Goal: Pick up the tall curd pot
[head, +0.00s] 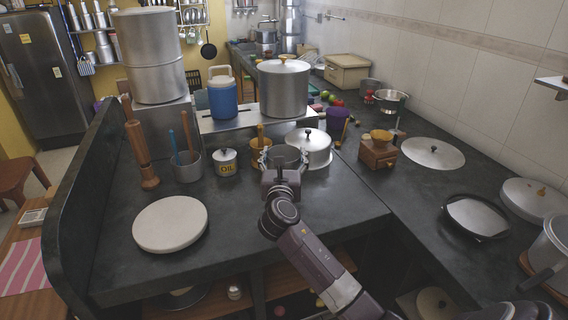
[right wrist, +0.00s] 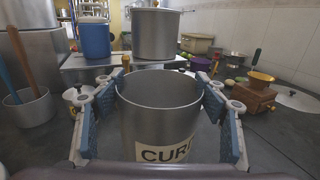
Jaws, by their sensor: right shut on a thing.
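The tall curd pot (right wrist: 158,122) is a steel cylinder with an open top and a pale label reading "CUR", its last letter cut off, in the right wrist view. In the head view its rim (head: 286,153) shows just beyond my right gripper (head: 281,161). My right gripper's two blue-padded fingers (right wrist: 160,92) sit on either side of the pot and are shut on it. The pot looks upright. Its base is hidden, so I cannot tell whether it touches the counter. My left gripper is not in view.
A lidded steel pot (head: 315,150) stands close at the right, and a wooden container (head: 261,148) close at the left. The oil canister (head: 226,163) and utensil pot (head: 187,168) stand further left. A raised shelf (head: 240,120) is behind. The front counter is clear beside a white round board (head: 170,223).

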